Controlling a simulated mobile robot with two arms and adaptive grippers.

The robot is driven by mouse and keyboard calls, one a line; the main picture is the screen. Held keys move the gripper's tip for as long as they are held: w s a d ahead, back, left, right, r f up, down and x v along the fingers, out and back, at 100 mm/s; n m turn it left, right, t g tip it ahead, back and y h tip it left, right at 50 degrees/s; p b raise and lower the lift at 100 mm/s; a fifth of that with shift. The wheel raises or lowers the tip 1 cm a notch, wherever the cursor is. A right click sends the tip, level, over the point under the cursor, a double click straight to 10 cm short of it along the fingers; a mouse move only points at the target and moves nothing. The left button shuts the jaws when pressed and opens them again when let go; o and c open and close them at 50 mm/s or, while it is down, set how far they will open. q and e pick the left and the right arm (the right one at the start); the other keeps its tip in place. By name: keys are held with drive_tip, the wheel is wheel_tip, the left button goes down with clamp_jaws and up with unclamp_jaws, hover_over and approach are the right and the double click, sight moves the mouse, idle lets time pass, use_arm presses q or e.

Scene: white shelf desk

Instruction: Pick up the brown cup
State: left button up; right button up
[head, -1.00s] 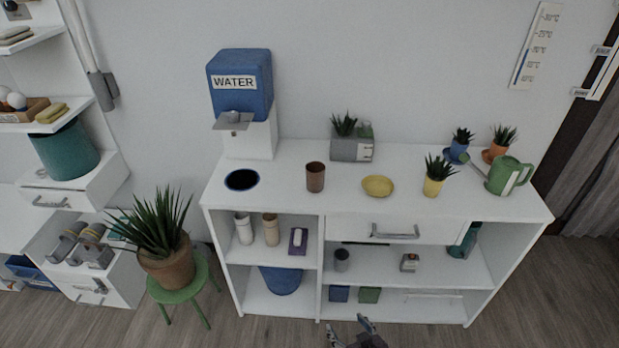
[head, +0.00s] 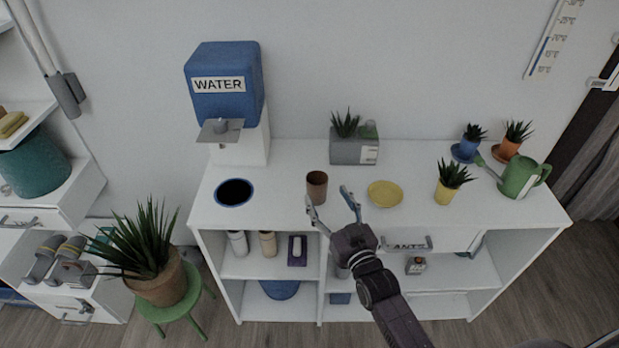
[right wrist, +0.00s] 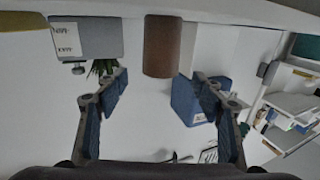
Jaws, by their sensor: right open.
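The brown cup (head: 316,186) stands upright on the white desk top, between the water dispenser and the yellow bowl. My right gripper (head: 330,200) is open and empty just in front of the cup, at about the height of the desk top. In the right wrist view the brown cup (right wrist: 163,46) shows beyond the gap between the two open fingers of my right gripper (right wrist: 154,88). The fingers do not appear to touch it. My left gripper is not in view.
A yellow bowl (head: 385,194) lies right of the cup, and a grey planter (head: 354,150) stands behind it. The water dispenser (head: 226,95) and a dark round opening (head: 234,192) are to the left. A yellow plant pot (head: 445,192) and a green watering can (head: 519,180) are farther right.

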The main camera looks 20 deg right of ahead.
sight(321, 187)
drive_tip(key=shift+w, duration=0.4)
drive_tip(key=shift+w+r, duration=0.1)
drive_tip(key=shift+w, duration=0.1)
drive_tip(key=w, duration=0.2)
drive_tip(key=shift+w+a+p, duration=0.2)
drive_tip(key=shift+w+p, duration=0.1)
drive_tip(key=shift+w+a+f, duration=0.1)
drive_tip(key=shift+w, duration=0.8)
drive_tip(key=shift+w+a+f, duration=0.1)
drive_tip(key=shift+w, duration=0.8)
drive_tip(key=shift+c, duration=0.9)
drive_tip(key=c, duration=0.5)
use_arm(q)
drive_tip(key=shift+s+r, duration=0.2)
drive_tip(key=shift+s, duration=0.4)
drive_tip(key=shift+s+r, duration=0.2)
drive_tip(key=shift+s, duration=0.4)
use_arm(e)
drive_tip(key=c, duration=0.7)
drive_tip(key=shift+r, duration=0.1)
